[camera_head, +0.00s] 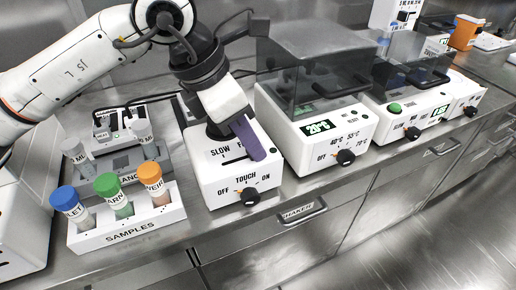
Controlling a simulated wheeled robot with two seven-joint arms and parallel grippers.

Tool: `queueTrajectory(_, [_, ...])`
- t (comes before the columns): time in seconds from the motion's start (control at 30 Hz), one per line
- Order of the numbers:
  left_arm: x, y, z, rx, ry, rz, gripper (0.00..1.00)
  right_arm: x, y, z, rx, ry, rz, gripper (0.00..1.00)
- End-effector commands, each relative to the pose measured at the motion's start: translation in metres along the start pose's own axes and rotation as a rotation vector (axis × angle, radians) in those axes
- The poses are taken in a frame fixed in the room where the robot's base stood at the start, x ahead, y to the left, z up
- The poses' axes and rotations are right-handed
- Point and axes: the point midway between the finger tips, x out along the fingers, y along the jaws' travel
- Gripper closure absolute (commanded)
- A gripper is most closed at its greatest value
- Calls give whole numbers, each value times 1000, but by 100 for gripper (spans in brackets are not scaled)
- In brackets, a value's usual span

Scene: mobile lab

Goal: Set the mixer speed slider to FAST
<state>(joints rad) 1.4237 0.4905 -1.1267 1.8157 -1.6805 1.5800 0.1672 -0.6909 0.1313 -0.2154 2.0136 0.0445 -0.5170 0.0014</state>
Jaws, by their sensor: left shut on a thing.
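The mixer (215,182) is a white box in the middle of the picture, with a dark round top mostly behind my arm. Its top face carries a speed slider slot (233,160) with the word SLOW at its left end. My left gripper (256,154) comes down from above, with purple fingers at the right part of the slot. It is shut on the slider's knob, which the fingers hide. My right gripper is not in view.
The mixer's front has a knob (250,197) marked OFF, TOUCH and ON. A sample rack (130,230) with capped tubes stands to the left. A lidded heating bath (310,150) stands close on the right. The bench's front edge runs just before them.

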Motion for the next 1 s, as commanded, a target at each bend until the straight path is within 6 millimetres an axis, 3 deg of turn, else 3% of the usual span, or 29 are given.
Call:
queueTrajectory(0.33, [-1, 2, 1, -12, -8, 4, 100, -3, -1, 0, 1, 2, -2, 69])
queueTrajectory(0.37, [-1, 2, 1, -11, -8, 4, 75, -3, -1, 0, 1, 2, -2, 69])
queueTrajectory(0.47, [0, 1, 2, -10, -8, 3, 59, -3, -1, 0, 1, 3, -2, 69])
queueTrajectory(0.77, [-2, 2, 1, -10, -4, 4, 59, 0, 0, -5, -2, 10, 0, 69])
queueTrajectory(1.0, [-33, 2, 1, -10, -7, 8, 59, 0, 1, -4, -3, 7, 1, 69])
